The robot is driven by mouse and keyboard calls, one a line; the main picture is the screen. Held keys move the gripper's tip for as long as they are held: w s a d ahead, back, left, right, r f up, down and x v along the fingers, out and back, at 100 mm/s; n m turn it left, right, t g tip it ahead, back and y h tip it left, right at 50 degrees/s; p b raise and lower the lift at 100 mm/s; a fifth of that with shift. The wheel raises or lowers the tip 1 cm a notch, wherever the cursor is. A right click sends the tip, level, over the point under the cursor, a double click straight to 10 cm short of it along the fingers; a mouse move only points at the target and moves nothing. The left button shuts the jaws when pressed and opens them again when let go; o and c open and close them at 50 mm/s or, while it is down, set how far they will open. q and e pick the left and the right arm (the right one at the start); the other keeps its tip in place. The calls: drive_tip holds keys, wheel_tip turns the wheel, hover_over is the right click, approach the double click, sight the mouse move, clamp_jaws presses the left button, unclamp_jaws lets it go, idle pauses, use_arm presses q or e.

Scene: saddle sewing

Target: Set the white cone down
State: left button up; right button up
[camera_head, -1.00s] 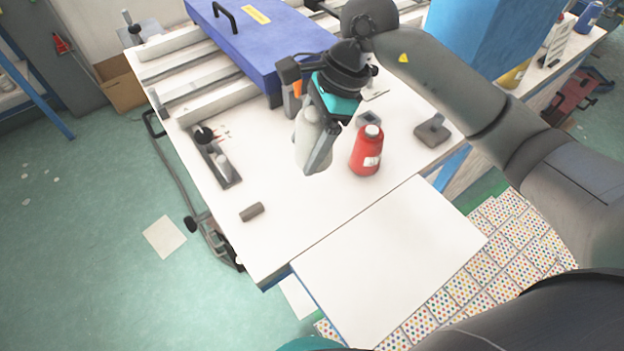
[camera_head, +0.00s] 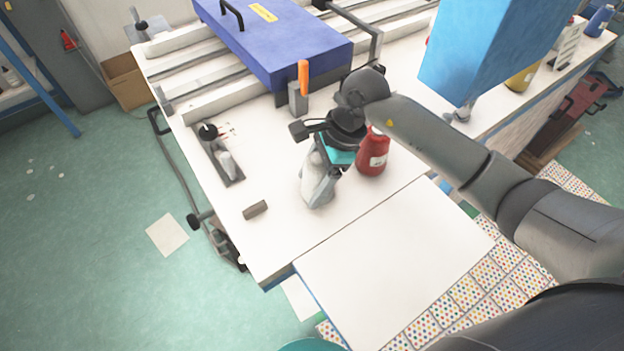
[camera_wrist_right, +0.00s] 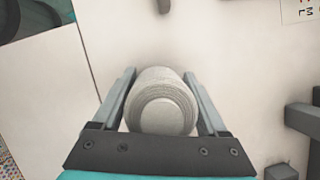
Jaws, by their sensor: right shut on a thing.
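The white cone (camera_head: 311,183) is between the fingers of my right gripper (camera_head: 324,186), over the front part of the white table. In the right wrist view the cone (camera_wrist_right: 162,103) sits between the two grey fingers of the gripper (camera_wrist_right: 162,92), seen from its round top end. The gripper is shut on it. The cone's base looks close to the tabletop; I cannot tell whether it touches. My left gripper is not in view.
The white board (camera_head: 395,265) in front is clear.

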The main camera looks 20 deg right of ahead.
drive_tip(key=shift+f, duration=0.1)
drive_tip(key=o, duration=1.5)
drive_tip(key=shift+c, duration=0.2)
drive_tip(key=p+v, duration=0.1)
drive_tip(key=v, duration=1.1)
